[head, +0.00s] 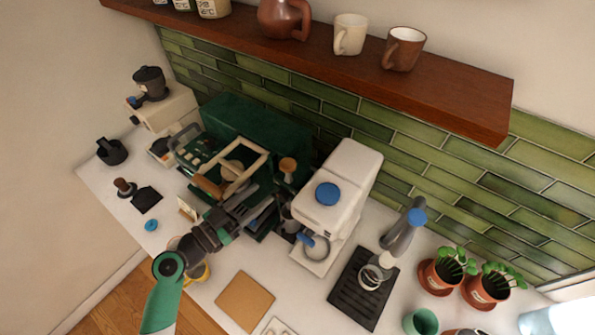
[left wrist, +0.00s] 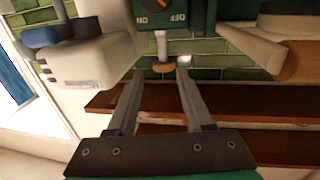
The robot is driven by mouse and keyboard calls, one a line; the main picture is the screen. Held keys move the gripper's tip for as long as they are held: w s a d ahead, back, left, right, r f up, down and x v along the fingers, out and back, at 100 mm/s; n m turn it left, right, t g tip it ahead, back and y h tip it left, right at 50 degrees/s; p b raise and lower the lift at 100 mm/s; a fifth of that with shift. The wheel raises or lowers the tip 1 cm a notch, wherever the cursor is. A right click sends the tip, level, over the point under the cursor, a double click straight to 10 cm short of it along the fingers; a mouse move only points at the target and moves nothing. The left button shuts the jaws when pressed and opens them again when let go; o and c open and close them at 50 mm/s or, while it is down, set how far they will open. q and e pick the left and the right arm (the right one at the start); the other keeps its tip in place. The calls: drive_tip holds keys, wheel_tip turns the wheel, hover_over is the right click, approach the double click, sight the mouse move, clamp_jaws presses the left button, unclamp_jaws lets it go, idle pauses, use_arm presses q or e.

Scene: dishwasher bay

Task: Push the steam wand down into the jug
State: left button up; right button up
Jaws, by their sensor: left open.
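The green espresso machine (head: 243,118) stands against the tiled wall, and part of it with an on/off dial shows upside down in the left wrist view (left wrist: 172,14). A wooden-topped knob (head: 287,166) is at its right side; a similar wooden knob (left wrist: 162,68) shows between my fingertips in the wrist view, beyond them. My left gripper (head: 256,197) is open and empty in front of the machine, and its spread fingers show in the wrist view (left wrist: 154,80). I cannot clearly make out the steam wand or its jug; my arm and gripper hide part of that area. My right gripper is not in view.
A white machine with a blue lid (head: 345,180) stands close to the right of my gripper. A black drip tray (head: 350,302) and potted plants (head: 438,276) are farther right. A wooden board (head: 245,300) lies in front. A wooden shelf (head: 330,52) overhangs the back.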

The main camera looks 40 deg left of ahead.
sight(289, 169)
use_arm(q)
drive_tip(key=w+p, duration=0.2)
drive_tip(key=w, duration=0.9)
drive_tip(key=shift+w+r, duration=0.15)
drive_tip(key=shift+w, duration=0.15)
clamp_jaws()
idle(1.0)
